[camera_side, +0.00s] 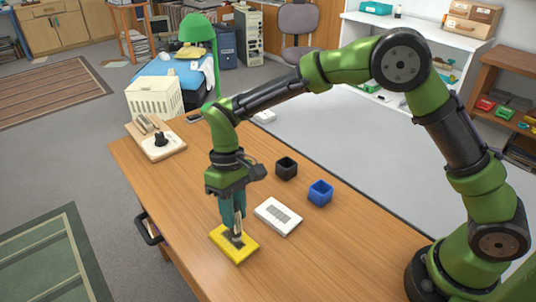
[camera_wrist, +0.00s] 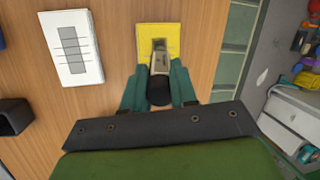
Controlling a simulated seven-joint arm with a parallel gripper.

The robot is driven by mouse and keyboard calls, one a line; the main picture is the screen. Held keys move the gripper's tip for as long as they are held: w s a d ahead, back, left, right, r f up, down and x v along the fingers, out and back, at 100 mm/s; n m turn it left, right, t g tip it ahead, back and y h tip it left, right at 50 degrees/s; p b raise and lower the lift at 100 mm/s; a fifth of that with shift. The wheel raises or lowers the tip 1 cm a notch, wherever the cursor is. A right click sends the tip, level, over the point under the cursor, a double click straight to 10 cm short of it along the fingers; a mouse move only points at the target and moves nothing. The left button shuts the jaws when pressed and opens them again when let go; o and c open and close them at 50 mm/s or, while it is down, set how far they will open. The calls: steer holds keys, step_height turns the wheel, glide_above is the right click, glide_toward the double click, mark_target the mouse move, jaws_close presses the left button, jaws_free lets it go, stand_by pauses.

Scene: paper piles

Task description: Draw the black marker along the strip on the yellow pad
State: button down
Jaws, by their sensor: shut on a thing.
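The yellow pad (camera_side: 246,252) lies on the wooden table near its left front edge; it also shows at the top of the wrist view (camera_wrist: 172,34). A strip on the pad is mostly hidden by the marker and gripper. My gripper (camera_side: 236,234) points down over the pad, its teal fingers shut on the black marker (camera_wrist: 158,92). In the side view the marker's lower end is at or just above the pad; I cannot tell whether it touches.
A white pad with a grey strip (camera_side: 278,216) lies right of the yellow pad. A black cup (camera_side: 286,168) and a blue cup (camera_side: 320,193) stand behind it. The table's right part is clear.

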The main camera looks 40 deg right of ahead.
steer(key=shift+w, duration=0.45)
steer(key=shift+s, duration=0.1)
steer(key=shift+s, duration=0.75)
